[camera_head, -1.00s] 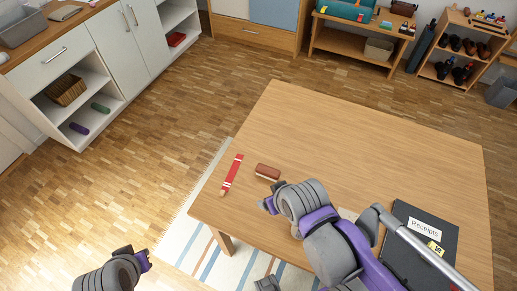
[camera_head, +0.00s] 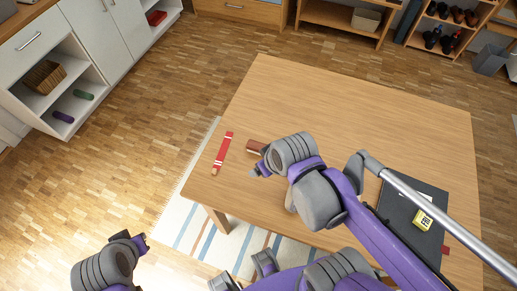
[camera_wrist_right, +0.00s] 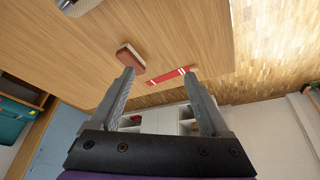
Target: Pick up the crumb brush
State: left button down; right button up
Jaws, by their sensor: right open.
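The crumb brush (camera_head: 255,146) is a small brown block with a paler lower edge, lying on the wooden table (camera_head: 340,110) near its left edge. My right wrist partly hides it in the head view. My right gripper (camera_head: 259,170) is just in front of it. In the right wrist view the gripper (camera_wrist_right: 159,75) is open with nothing between its fingers. The brush (camera_wrist_right: 130,57) shows there just beyond the left fingertip; I cannot tell whether they touch. My left gripper (camera_head: 144,240) is low at the left, away from the table; its jaws are not clear.
A red, white-banded stick-like item (camera_head: 222,152) lies left of the brush. A dark binder (camera_head: 412,215) with a yellow label lies at the table's right, partly behind my arm. The table's far half is clear. A white cabinet (camera_head: 110,40) stands at the upper left.

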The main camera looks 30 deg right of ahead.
aim_at(260, 146)
jog(key=w+d+f+n+b, duration=0.1)
jog(key=w+d+n, duration=0.1)
jog(key=w+d, duration=0.1)
jog(key=w+d+f+n+g+y+b, duration=0.1)
jog(key=w+d+f+n, duration=0.1)
jog(key=w, duration=0.2)
jog(key=w+d+f+n+y+b, duration=0.1)
jog(key=w+d+n+b, duration=0.1)
jog(key=w+d, duration=0.1)
jog(key=shift+w+d+f, duration=0.3)
jog(key=shift+w+d, duration=0.05)
jog(key=shift+w+d+f+n, duration=0.15)
jog(key=shift+d+f+n, duration=0.05)
jog(key=shift+n, duration=0.1)
jog(key=shift+y, duration=0.3)
jog(key=b+x, duration=0.1)
jog(key=x, duration=0.4)
jog(key=shift+a+f, duration=0.1)
jog(key=shift+f, duration=0.05)
jog(key=shift+s+a+b+x, duration=0.15)
jog(key=shift+b+x, duration=0.05)
jog(key=shift+x, duration=1.1)
jog(key=shift+s+a+b+x, duration=0.1)
jog(key=shift+s+b+x, duration=0.1)
jog(key=shift+x, duration=1.1)
jog(key=shift+f, duration=0.3)
jog(key=shift+c, duration=0.3)
grip_shut()
